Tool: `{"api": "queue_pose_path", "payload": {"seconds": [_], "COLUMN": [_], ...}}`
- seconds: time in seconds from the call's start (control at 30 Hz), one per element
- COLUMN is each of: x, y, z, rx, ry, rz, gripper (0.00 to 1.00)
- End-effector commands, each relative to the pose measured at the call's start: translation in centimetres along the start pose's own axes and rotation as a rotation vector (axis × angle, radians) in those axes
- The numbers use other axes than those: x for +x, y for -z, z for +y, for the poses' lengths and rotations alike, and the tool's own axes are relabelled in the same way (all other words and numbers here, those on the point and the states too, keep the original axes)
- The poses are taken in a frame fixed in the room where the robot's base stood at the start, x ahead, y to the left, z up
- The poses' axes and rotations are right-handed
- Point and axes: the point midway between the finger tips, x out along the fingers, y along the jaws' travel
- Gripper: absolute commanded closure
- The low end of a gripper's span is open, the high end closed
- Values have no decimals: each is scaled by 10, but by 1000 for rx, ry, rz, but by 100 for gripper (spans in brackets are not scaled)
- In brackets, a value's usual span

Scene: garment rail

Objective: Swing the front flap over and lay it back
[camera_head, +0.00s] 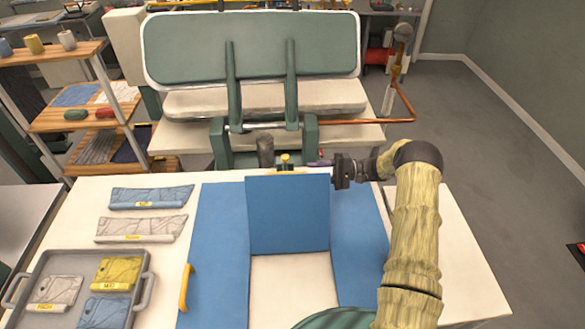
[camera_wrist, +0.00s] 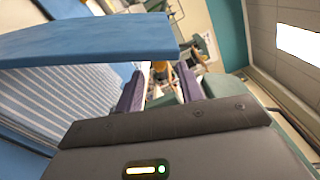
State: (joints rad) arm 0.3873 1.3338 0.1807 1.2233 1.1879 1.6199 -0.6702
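The blue front flap (camera_head: 288,215) stands nearly upright on the white table, its broad face towards the head camera. A small yellow knob (camera_head: 285,159) shows just above its top edge. My gripper (camera_head: 318,164) reaches in from the right at the height of that top edge, just right of the knob. In the wrist view a blue panel edge (camera_wrist: 90,40) crosses the upper left, with a striped surface (camera_wrist: 60,95) below it. The purple fingers (camera_wrist: 160,78) stand apart there, with a gap between them. Whether they touch the flap is unclear.
Blue side panels (camera_head: 218,255) lie flat, with a yellow handle (camera_head: 186,288) on the left one. A grey tray (camera_head: 146,290) with folded pieces stands at front left. A green padded press (camera_head: 250,50) stands behind, with a copper pipe (camera_head: 350,121) at its right.

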Motion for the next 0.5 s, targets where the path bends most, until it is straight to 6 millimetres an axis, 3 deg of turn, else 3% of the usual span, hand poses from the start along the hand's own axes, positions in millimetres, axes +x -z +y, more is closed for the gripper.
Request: {"api": "queue_pose_path", "payload": {"seconds": [0.3, 0.5], "x": [57, 76], "y": [-2, -1], "z": [-3, 0], "rx": [2, 2], "ry": [-2, -2], "rz": [-5, -6], "gripper": [62, 62]}}
